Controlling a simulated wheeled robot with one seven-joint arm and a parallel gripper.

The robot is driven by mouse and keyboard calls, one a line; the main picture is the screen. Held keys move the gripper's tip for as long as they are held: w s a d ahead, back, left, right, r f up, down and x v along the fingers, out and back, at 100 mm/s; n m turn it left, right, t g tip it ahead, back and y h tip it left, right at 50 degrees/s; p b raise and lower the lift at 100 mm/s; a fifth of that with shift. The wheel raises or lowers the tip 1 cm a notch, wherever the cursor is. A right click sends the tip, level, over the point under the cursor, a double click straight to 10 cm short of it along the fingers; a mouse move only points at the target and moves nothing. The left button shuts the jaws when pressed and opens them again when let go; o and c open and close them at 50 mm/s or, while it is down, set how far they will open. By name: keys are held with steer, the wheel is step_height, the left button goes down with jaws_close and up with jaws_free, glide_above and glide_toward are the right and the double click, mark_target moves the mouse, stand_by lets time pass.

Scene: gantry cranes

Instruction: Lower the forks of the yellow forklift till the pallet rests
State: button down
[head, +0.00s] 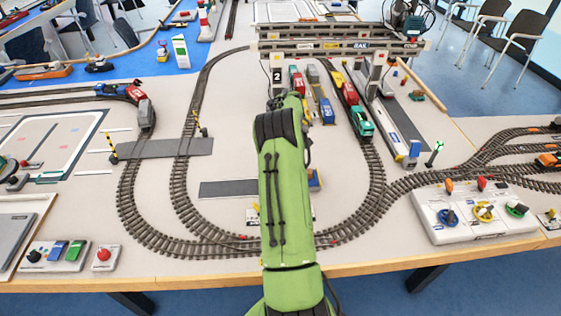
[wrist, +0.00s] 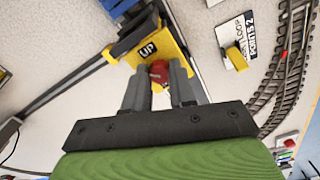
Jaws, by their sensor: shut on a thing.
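The yellow forklift (wrist: 172,48) is at the top middle of the wrist view, with a plate marked "UP" on it. A red knob (wrist: 159,72) sits just below the plate. My gripper (wrist: 160,78) is shut on this red knob, with one grey finger on each side. A dark mast or rail runs from the forklift to the lower left. A blue piece (wrist: 117,7) shows beside the forklift; I cannot tell whether it is the pallet's load. The forks and the pallet cannot be made out. In the head view my green arm hides the gripper and most of the forklift.
A yellow lever (wrist: 234,56) stands by a "LOOP POINTS 2" label, with curved track (wrist: 289,55) beyond it. In the head view, tracks loop around the spot, a gantry crane (head: 335,47) spans the back, and a white control box (head: 472,215) stands at the right.

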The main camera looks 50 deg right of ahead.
stand_by(0.5)
steer(key=c, duration=0.9)
jaws_free()
step_height(320, 180, up, 16)
steer(key=p, duration=0.3)
steer(key=shift+f+p, duration=0.1)
steer(key=shift+p, duration=0.25)
